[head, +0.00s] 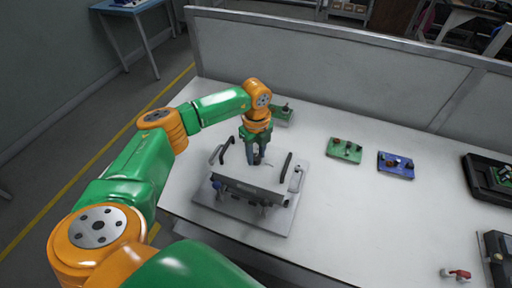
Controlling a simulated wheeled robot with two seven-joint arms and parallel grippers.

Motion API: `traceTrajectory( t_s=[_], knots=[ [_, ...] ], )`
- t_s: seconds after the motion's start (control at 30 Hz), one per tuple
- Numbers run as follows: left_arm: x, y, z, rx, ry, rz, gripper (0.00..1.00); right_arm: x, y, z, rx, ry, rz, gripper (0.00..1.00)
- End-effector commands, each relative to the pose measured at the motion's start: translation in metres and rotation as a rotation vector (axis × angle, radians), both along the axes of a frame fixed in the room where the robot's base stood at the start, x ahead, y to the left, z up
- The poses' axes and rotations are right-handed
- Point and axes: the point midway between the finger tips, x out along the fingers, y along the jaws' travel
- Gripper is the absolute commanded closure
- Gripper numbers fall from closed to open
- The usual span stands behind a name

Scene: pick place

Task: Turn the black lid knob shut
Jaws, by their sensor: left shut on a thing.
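A grey metal box fixture (237,188) with a flat lid stands on a light base plate on the white table. Dark handles rise at the left and right of its lid. My left gripper (257,162) points down at the top of the fixture, between the handles. It is shut on the black lid knob, which is mostly hidden by its fingers, so I cannot tell how far the knob is turned. My right gripper is not in the head view.
A green board (344,150) and a blue board (396,165) lie to the right. Another green board (283,114) lies behind my left wrist. A black tray (490,178) is at the right edge. A grey partition (330,65) closes the back.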

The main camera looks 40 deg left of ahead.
Motion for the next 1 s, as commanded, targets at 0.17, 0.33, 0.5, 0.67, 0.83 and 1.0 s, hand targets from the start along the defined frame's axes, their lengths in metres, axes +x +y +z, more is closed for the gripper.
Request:
traceTrajectory(
  t_s=[0.17,0.33,0.5,0.67,0.83,1.0],
  knots=[
    [-0.0001,-0.0001,0.001,-0.001,0.001,0.081,1.0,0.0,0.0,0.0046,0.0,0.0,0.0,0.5],
    [-0.0001,-0.0001,0.0005,-0.001,0.001,0.126,1.0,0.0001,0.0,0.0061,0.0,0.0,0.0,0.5],
    [0.0,0.0,0.0003,-0.001,0.0,0.147,1.0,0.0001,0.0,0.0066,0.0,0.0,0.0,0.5],
    [0.0001,0.0,0.0001,0.0,0.0,0.15,1.0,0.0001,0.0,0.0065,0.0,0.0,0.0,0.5],
    [0.0001,0.0,0.0001,0.0,0.0,0.149,1.0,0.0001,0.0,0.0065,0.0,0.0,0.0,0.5],
    [0.0001,0.0,0.0001,0.0,0.0,0.148,0.31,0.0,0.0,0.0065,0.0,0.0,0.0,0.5]
  ],
)
